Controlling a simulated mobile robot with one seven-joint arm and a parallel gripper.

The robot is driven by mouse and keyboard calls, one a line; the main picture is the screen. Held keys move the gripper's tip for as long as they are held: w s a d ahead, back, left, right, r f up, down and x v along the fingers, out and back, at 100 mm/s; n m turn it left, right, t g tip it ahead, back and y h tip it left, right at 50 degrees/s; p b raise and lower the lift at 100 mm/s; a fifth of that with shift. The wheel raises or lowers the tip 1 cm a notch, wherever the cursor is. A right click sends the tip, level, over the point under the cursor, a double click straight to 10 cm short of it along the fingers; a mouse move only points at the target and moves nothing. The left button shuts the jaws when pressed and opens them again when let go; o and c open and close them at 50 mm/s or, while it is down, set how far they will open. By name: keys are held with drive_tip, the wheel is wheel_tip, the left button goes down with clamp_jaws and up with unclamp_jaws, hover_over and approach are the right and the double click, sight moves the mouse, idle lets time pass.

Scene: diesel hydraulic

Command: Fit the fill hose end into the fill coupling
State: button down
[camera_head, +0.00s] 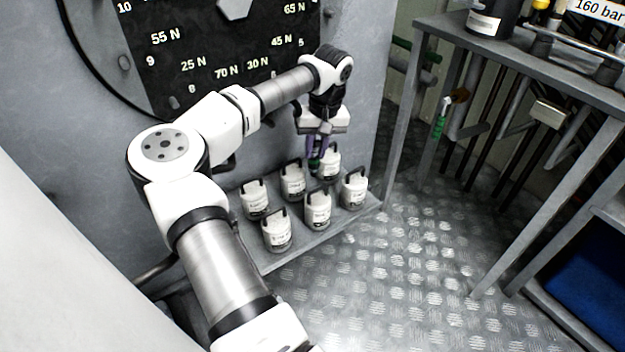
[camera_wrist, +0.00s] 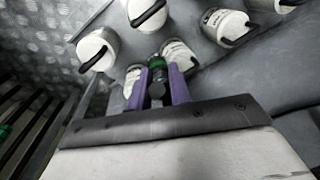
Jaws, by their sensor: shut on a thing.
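My gripper (camera_head: 318,152) hangs low over the shelf of white canisters, beside the grey wall. Its purple fingers also show in the wrist view (camera_wrist: 160,84). They are shut on the fill hose end (camera_wrist: 156,63), a black piece with a green band that sticks out past the fingertips. The hose end is small and partly hidden in the head view (camera_head: 314,163). I cannot make out the fill coupling for certain in either view. A green piece with a pale tip (camera_head: 440,122) hangs by the bench at right; I cannot tell what it is.
Several white canisters with black handles (camera_head: 276,230) stand on a low grey shelf (camera_head: 284,258), close under my gripper. A grey metal bench (camera_head: 540,72) with bottles stands at right. The tread-plate floor (camera_head: 410,265) between is clear. A large dial panel (camera_head: 205,45) is on the wall.

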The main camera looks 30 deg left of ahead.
wheel_tip(320, 180, down, 10)
drive_tip(key=b, duration=0.2)
drive_tip(key=shift+f, duration=0.15)
drive_tip(key=c, duration=1.3)
unclamp_jaws()
drive_tip(key=r+p, duration=0.1)
drive_tip(key=r, duration=0.3)
drive_tip(key=d+r+p, duration=0.1)
drive_tip(key=r, duration=0.3)
drive_tip(key=r+p, duration=0.1)
drive_tip(key=r, duration=0.3)
drive_tip(key=shift+w+d, duration=0.2)
drive_tip(key=shift+w, duration=0.2)
drive_tip(key=shift+d, duration=0.1)
